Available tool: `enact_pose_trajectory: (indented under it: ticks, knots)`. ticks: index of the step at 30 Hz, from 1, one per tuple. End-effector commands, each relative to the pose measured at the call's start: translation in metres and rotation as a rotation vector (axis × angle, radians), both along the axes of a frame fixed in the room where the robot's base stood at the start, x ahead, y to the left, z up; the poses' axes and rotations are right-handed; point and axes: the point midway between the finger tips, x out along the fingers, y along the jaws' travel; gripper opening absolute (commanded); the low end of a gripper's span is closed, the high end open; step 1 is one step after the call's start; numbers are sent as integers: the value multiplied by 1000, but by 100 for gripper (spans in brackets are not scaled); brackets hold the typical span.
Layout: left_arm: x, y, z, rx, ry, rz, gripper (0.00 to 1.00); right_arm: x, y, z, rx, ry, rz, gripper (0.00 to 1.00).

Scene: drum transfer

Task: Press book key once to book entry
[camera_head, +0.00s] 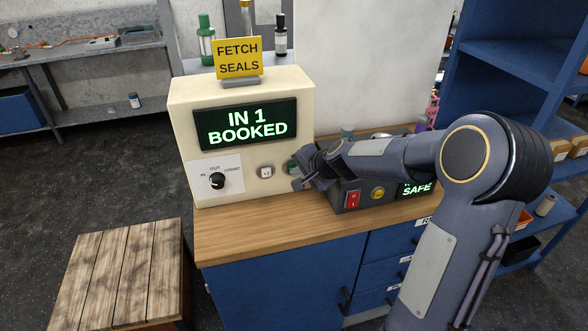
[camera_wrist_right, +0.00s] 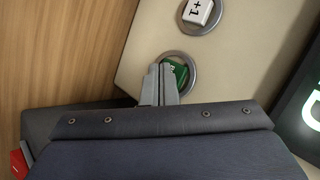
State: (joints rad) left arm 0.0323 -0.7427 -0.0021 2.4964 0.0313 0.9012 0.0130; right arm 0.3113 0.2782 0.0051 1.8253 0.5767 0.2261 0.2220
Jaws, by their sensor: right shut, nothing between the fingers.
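The cream booking box (camera_head: 240,93) stands on the wooden worktop, and its screen (camera_head: 245,124) reads "IN 1 BOOKED" in green. A round green key (camera_wrist_right: 178,69) in a metal ring sits low on its front panel; I take it as the book key. In the head view the green key (camera_head: 290,166) is partly hidden by my right gripper (camera_head: 299,182). In the wrist view the right gripper (camera_wrist_right: 159,84) is shut and empty, its fingertips overlapping the near edge of the green key. I cannot tell whether they touch it. My left gripper is out of view.
A white "+1" key (camera_head: 265,172) sits beside the green key, and a black selector knob (camera_head: 217,181) is farther left. A dark unit with a red switch (camera_head: 352,199) stands close under my right arm. The worktop (camera_head: 240,229) in front is clear.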

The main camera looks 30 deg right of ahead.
Motion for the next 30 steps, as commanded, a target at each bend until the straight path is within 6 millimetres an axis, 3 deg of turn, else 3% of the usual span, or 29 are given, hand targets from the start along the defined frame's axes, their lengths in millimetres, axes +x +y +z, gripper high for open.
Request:
enact_pose_trajectory:
  ticks: [12,30]
  knots:
    - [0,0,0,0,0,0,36,2,-1,0,0,0,0,0]
    - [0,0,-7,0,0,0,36,-11,2,-1,-1,0,0,0]
